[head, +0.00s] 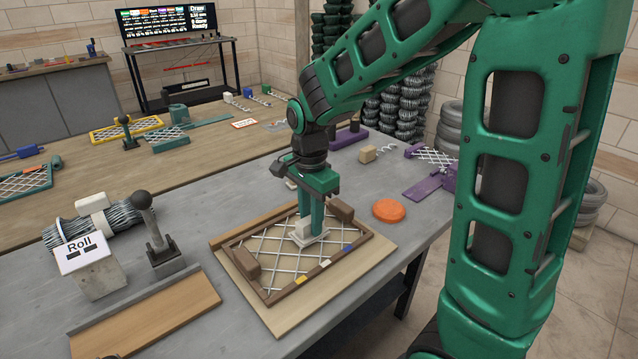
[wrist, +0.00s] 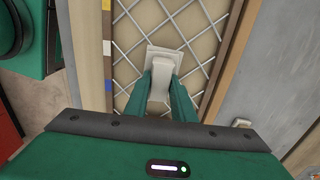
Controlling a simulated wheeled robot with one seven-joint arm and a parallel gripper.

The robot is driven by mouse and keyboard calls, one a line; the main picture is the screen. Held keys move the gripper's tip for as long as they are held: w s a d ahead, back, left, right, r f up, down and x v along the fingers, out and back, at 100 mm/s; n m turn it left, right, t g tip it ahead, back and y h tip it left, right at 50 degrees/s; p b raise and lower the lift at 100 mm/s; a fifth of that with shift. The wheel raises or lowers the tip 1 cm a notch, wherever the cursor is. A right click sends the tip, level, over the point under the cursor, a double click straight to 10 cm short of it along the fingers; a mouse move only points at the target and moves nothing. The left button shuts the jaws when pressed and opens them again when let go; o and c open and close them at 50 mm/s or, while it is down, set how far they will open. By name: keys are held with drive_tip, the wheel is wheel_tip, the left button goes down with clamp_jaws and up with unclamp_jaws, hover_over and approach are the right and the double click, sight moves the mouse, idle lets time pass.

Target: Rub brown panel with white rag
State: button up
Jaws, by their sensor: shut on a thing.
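The brown panel (head: 374,246) is a brown-framed wire mesh with coloured tags along its near edge, lying flat on a light wooden board on the grey table. Its frame also shows in the wrist view (wrist: 107,120). My gripper (head: 307,229) points straight down over the middle of the panel and is shut on the white rag (head: 322,238). The rag has a pale upright grip part between my fingers and a flat square pad below, which appears to rest on the mesh. The pad also shows in the wrist view (wrist: 166,53), just beyond the fingertips (wrist: 163,88).
Brown blocks (head: 341,209) stand on two sides of the panel. An orange disc (head: 389,210) lies to its right. A lever (head: 158,237), a box marked Roll (head: 93,266) and a wire roll (head: 112,219) stand left. A small whitish block (wrist: 242,123) lies beside the board.

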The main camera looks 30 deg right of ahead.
drive_tip(key=shift+w+d, duration=0.2)
drive_tip(key=shift+d, duration=0.6)
drive_tip(key=shift+w+d, duration=0.15)
drive_tip(key=shift+d, duration=0.6)
drive_tip(key=shift+w+r, duration=0.1)
drive_tip(key=shift+r, duration=0.1)
wheel_tip(320, 180, up, 8)
drive_tip(key=shift+f, duration=0.2)
